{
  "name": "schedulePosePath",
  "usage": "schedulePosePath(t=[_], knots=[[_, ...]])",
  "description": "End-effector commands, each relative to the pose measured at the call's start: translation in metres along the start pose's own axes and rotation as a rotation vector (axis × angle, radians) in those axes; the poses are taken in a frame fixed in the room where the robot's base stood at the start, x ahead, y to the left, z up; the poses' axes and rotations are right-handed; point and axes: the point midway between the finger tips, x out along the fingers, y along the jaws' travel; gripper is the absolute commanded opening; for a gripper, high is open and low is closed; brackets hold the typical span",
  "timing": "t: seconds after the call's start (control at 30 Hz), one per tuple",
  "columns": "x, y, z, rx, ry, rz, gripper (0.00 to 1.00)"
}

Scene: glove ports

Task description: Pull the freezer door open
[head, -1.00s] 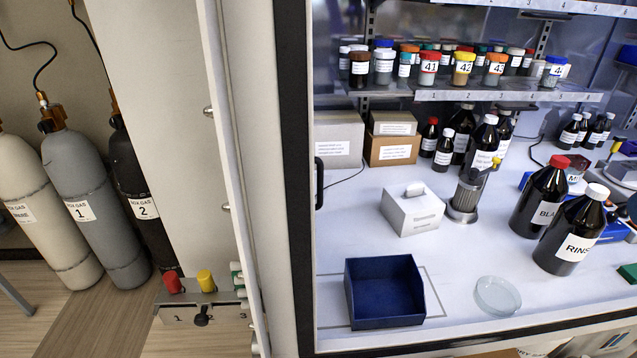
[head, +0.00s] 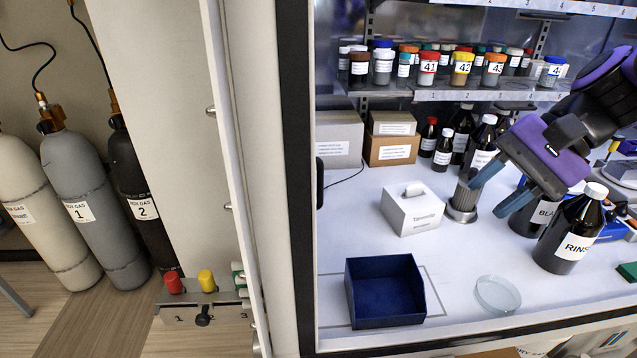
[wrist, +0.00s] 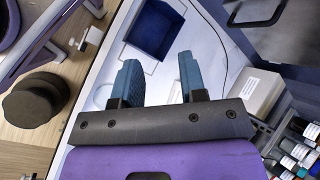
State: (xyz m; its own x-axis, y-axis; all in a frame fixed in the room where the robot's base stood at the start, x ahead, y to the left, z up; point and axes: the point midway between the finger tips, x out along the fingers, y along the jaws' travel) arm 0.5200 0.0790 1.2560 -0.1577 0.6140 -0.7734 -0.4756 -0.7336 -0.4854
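My gripper (head: 492,195) is at the right of the head view. Its two blue-grey fingers are apart with nothing between them, and they point down and left. It overlaps the dark bottles and bench items behind it. The open fingers also show in the wrist view (wrist: 158,65), with the blue tray beyond them.
The bench holds a blue tray (head: 354,310), a glass dish (head: 497,294), a white box (head: 411,209) and a RINSE bottle (head: 572,232). Small jars stand on a shelf (head: 440,94). Gas cylinders (head: 78,190) stand at left, behind a pale panel edge.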

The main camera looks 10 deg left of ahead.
Motion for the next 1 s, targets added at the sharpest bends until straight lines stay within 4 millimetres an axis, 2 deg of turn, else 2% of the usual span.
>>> schedulePosePath(t=[0.37,0.6,1.0], knots=[[0.050,-0.052,-0.036,0.295,-0.297,-0.186,0.39],[0.083,-0.081,-0.066,0.493,-0.471,-0.307,0.39],[0.136,-0.112,-0.125,0.819,-0.703,-0.506,0.39]])
